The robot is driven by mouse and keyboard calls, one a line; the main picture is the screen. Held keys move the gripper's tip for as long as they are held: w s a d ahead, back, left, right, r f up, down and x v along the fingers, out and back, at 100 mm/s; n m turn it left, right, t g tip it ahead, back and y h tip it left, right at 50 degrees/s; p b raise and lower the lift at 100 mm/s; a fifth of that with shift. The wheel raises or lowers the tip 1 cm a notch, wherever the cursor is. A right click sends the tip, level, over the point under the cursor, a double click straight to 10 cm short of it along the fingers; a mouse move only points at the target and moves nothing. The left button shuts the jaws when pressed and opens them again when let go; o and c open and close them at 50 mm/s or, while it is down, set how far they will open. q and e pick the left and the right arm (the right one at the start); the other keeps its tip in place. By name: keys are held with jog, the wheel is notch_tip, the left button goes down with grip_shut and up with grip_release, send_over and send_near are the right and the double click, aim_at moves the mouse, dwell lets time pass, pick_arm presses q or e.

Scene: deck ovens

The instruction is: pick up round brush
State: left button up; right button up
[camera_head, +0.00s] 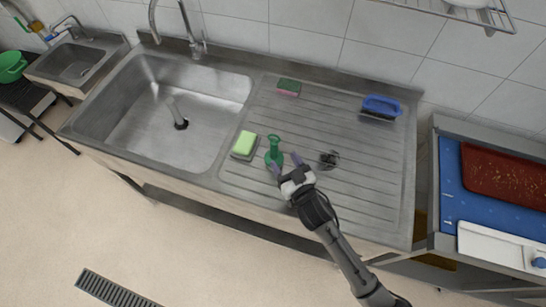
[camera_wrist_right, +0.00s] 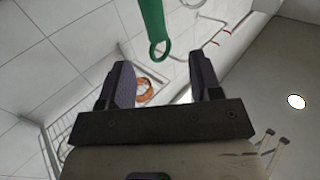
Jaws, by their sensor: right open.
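The round brush (camera_head: 274,152) is green and sits on the ribbed drainboard, with its handle pointing up. In the right wrist view the end of the green handle (camera_wrist_right: 153,25) shows, with a hole in its tip, beyond the fingertips and roughly between them. My right gripper (camera_head: 286,165) is open and empty, just to the right and front of the brush. Its two dark fingers also show spread apart in the wrist view (camera_wrist_right: 161,78). I cannot tell whether a finger touches the brush. My left gripper is not in view.
A green-yellow sponge (camera_head: 244,144) lies just left of the brush. A dark scourer-like tangle (camera_head: 328,159) lies to its right. A green-pink sponge (camera_head: 288,87) and a blue brush (camera_head: 381,107) lie behind. The sink basin (camera_head: 138,127) is left.

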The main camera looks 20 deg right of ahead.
aim_at(274, 150)
jog(key=shift+w+a, duration=0.2)
jog(key=shift+w, duration=2.25)
jog(key=shift+w+a, duration=0.2)
jog(key=shift+w, duration=2.2)
jog(key=shift+c, duration=0.2)
jog(key=c, duration=1)
jog(key=shift+r, duration=0.1)
